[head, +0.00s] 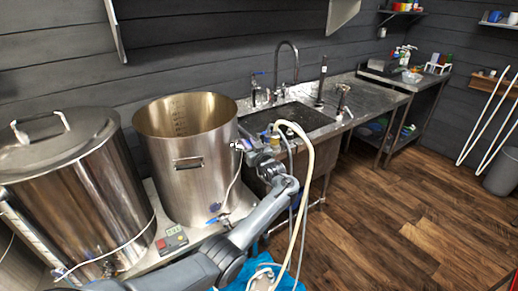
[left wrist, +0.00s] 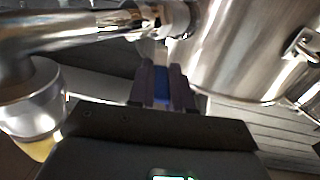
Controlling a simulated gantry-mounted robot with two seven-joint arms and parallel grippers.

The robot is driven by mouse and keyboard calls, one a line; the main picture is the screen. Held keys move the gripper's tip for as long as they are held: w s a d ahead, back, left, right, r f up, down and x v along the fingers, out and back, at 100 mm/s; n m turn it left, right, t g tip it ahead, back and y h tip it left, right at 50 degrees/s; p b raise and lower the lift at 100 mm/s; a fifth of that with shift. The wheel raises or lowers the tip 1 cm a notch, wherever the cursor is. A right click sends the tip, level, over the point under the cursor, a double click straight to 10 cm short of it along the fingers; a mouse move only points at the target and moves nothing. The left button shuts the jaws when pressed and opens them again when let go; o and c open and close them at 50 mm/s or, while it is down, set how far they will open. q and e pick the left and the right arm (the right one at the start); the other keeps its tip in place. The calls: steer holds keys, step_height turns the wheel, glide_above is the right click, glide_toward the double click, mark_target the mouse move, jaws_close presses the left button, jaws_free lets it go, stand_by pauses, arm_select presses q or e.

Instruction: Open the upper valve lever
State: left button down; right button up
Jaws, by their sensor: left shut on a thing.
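The upper valve is at the right side of the open steel kettle (head: 188,175), where the arm mostly covers it in the head view. In the left wrist view a steel pipe and valve fitting (left wrist: 150,18) run across the top. The blue valve lever (left wrist: 161,88) shows as a strip between the dark fingers of my left gripper (left wrist: 162,90). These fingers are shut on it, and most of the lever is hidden. In the head view my left gripper (head: 252,150) is against the kettle's right side. My right gripper is not in view.
A lower valve with a blue handle (head: 217,219) sits near the kettle's base. A lidded steel kettle (head: 75,180) stands at left. A pale hose (head: 308,170) loops down just right of my gripper. A sink (head: 285,117) lies behind it.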

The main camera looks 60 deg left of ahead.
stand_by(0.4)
arm_select(q)
steer(key=c, duration=1)
jaws_free()
steer(key=shift+c, duration=0.2)
steer(key=s+d+p, duration=0.1)
steer(key=d, duration=0.9)
steer(key=shift+d, duration=0.35)
